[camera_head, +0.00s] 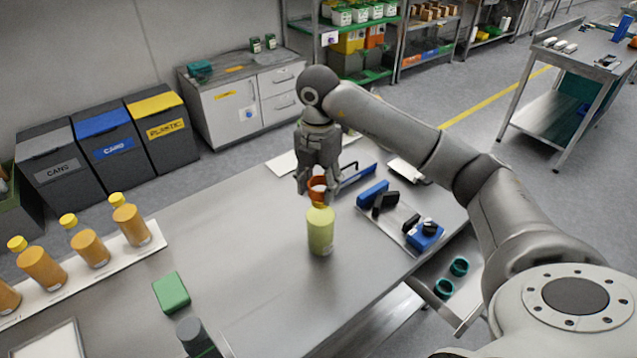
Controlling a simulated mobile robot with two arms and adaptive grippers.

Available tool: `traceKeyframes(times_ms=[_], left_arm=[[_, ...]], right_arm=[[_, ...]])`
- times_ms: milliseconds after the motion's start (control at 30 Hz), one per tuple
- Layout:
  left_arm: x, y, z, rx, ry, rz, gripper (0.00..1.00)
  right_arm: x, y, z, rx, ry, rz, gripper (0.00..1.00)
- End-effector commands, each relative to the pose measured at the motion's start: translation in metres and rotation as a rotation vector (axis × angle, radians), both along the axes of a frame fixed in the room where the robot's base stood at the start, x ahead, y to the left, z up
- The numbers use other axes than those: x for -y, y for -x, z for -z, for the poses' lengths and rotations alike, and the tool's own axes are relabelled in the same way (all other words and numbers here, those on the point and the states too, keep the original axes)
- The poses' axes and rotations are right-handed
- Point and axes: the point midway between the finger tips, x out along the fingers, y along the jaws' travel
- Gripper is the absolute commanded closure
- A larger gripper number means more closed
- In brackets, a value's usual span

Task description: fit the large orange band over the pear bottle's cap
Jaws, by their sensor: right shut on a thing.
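The pear bottle (320,232), pale yellow-green, stands upright on the steel table. The large orange band (317,186) is at the bottle's top, and a whitish part shows inside it. My right gripper (318,191) points down over the bottle and is shut on the orange band. I cannot tell whether the band is around the cap or just above it.
Several orange bottles with yellow caps (131,220) stand on a white strip at the left. A green block (171,292) lies left of the pear bottle. A tray with blue and black items (425,236) lies to the right. Bare steel surrounds the bottle.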

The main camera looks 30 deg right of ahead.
Motion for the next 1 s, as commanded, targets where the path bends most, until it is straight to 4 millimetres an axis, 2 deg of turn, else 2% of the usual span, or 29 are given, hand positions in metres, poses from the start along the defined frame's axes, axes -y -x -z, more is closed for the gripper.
traceKeyframes(times_ms=[433, 1000], left_arm=[[0.000, 0.000, 0.001, 0.000, 0.000, 0.001, 0.00], [0.000, 0.000, 0.010, 0.000, 0.000, 0.001, 0.00]], right_arm=[[0.000, 0.000, 0.001, 0.000, 0.000, 0.000, 0.63], [0.000, 0.000, 0.015, -0.001, 0.000, 0.001, 0.63]])
